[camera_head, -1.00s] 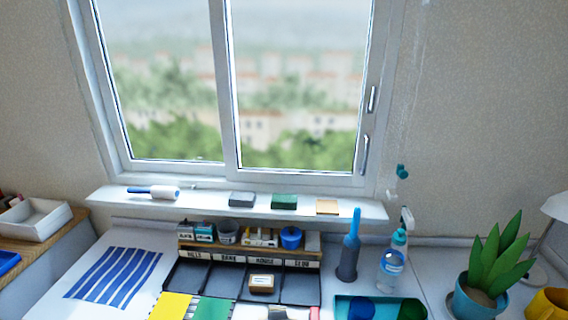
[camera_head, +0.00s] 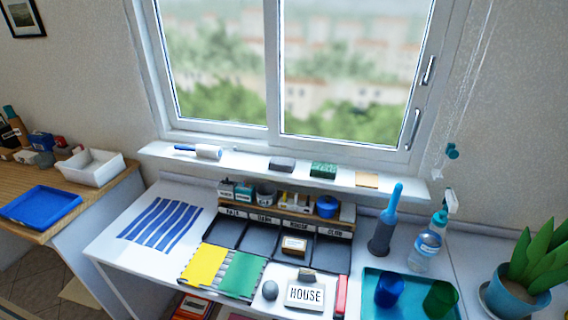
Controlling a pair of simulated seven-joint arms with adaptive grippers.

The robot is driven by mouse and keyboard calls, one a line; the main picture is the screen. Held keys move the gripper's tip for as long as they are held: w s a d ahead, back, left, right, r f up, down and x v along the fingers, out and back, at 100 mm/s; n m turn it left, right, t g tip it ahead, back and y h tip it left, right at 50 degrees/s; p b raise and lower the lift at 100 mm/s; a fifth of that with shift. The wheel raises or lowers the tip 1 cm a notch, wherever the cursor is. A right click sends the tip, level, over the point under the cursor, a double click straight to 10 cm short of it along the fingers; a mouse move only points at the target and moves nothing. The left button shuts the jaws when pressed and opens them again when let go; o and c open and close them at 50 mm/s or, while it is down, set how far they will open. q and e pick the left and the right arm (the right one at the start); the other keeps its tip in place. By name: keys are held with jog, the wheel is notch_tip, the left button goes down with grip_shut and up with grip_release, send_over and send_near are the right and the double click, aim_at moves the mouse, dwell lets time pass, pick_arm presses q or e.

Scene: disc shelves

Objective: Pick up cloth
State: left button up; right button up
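A blue and white striped cloth (camera_head: 162,223) lies flat on the left part of the white table (camera_head: 112,243) under the window. It looks fully uncovered. A yellow panel (camera_head: 204,265) and a green panel (camera_head: 242,274) lie side by side to its right; I cannot tell what they are made of. Neither of my grippers shows in the head view.
A dark sectioned tray (camera_head: 222,232) and small rack stand right of the cloth. A spray bottle (camera_head: 427,245), teal tray (camera_head: 375,313) with cups, and potted plant (camera_head: 515,285) fill the right. A side counter with a blue tray (camera_head: 40,206) stands left.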

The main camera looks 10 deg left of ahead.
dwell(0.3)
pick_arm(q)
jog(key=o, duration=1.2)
